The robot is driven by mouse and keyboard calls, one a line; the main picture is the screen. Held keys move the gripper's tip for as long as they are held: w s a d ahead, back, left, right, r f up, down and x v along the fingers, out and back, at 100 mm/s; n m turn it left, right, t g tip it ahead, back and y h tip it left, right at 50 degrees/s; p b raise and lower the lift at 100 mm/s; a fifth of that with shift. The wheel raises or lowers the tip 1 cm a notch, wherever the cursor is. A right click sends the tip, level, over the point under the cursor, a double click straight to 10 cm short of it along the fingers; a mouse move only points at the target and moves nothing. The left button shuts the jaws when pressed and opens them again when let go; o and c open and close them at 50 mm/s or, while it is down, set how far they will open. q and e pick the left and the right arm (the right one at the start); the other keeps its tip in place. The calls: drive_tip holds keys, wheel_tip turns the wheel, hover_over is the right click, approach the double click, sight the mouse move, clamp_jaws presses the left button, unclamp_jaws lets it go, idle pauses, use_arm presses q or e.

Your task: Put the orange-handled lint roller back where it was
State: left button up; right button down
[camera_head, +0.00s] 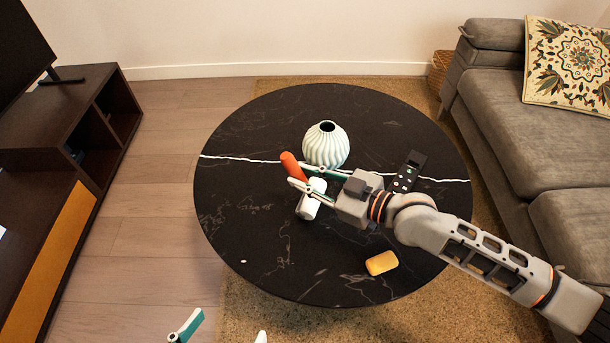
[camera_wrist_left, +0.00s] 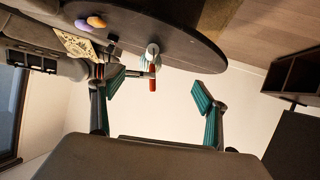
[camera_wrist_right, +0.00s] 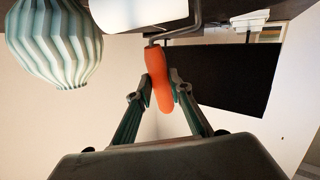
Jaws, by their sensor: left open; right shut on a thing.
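The lint roller has an orange handle (camera_head: 292,166) and a white roller head (camera_head: 311,199). My right gripper (camera_head: 306,178) is shut on the orange handle, near the pale vase over the round black table (camera_head: 262,245). In the right wrist view the handle (camera_wrist_right: 157,75) stands between the two fingers, with the white head (camera_wrist_right: 138,12) beyond it. The lint roller also shows in the left wrist view (camera_wrist_left: 152,84), seeming raised off the tabletop. My left gripper (camera_head: 224,332) is open and empty, low in the head view, off the table's front edge.
A ribbed pale green vase (camera_head: 325,147) stands just behind the lint roller. A dark remote (camera_head: 407,172) and a yellow block (camera_head: 382,263) lie on the table's right side. In the left wrist view a purple item (camera_wrist_left: 81,24) lies beside the yellow one. The table's left side is mostly clear.

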drive_tip(key=shift+f, duration=0.2)
drive_tip(key=c, duration=1.8)
unclamp_jaws()
drive_tip(key=shift+c, duration=0.2)
use_arm(q)
drive_tip(key=shift+s+f, duration=0.15)
drive_tip(key=shift+f, duration=0.15)
use_arm(e)
drive_tip(key=shift+r, duration=0.1)
drive_tip(key=shift+w+r, duration=0.1)
drive_tip(key=shift+r, duration=0.25)
use_arm(q)
drive_tip(key=shift+s+a+f+m+g+y+p, duration=0.15)
drive_tip(key=shift+a+m+p, duration=0.1)
drive_tip(key=shift+a+p, duration=0.2)
drive_tip(key=shift+a+f+m+g+y+p, duration=0.15)
drive_tip(key=shift+a+m+p, duration=0.15)
drive_tip(key=shift+a, duration=0.1)
use_arm(e)
drive_tip(key=v, duration=1.2)
drive_tip(key=shift+f, duration=0.25)
